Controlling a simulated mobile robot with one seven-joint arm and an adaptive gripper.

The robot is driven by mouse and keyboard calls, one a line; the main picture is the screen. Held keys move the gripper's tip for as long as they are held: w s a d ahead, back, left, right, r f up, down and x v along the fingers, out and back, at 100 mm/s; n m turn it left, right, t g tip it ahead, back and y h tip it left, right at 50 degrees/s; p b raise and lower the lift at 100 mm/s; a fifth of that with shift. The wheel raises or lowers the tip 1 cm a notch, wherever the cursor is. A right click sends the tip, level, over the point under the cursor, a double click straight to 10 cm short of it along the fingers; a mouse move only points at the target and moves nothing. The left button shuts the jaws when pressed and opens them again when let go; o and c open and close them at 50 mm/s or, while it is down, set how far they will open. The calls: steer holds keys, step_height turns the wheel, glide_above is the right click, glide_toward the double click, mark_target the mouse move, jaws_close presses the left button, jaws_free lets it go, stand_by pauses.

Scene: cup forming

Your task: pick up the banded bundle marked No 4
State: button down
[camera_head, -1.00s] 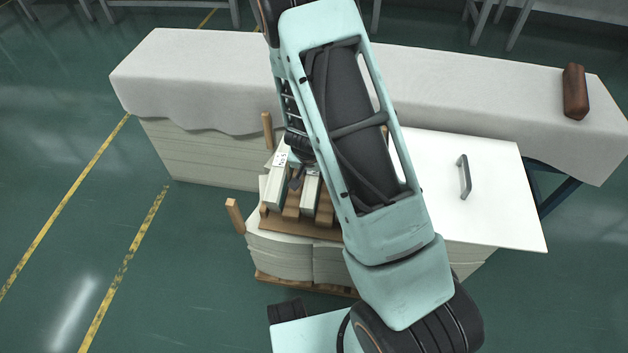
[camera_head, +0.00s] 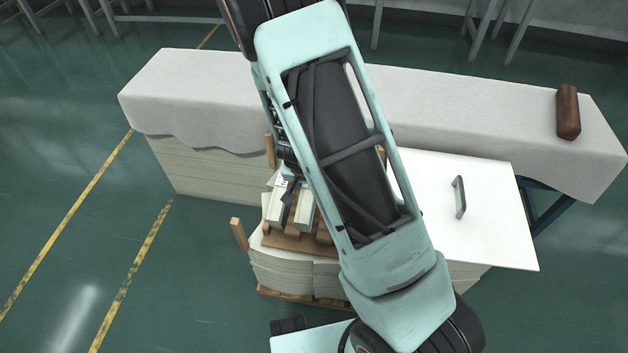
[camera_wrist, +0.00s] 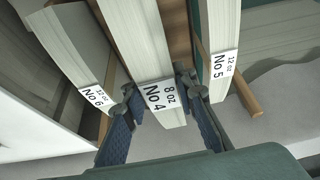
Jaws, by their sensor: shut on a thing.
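In the wrist view the bundle marked No 4 (camera_wrist: 135,40) is a long pale stack with a white "8 oz No 4" label (camera_wrist: 160,96) near its close end. My gripper (camera_wrist: 157,88) is shut on it, one dark finger on each side by the label. The bundle marked No 6 (camera_wrist: 73,40) lies to the left and the bundle marked No 5 (camera_wrist: 223,75) to the right, both apart from the fingers. In the head view my arm hides most of the gripper and part of the bundles; I cannot tell whether No 4 is clear of its support.
A wooden pallet (camera_head: 285,242) bears the bundles on stacked pale sheets. Wooden posts (camera_head: 239,234) stand at its edge. Behind is a long white-covered bench (camera_head: 200,90) with a brown object (camera_head: 568,112). A white panel with a handle (camera_head: 459,197) is on the right. Floor is free at left.

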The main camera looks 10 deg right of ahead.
step_height(320, 180, up, 6)
steer(key=p, duration=0.4)
glide_above(304, 218)
steer(key=w+a, duration=0.2)
steer(key=w, duration=0.1)
steer(key=shift+s+a, duration=0.45)
steer(key=shift+s, duration=0.2)
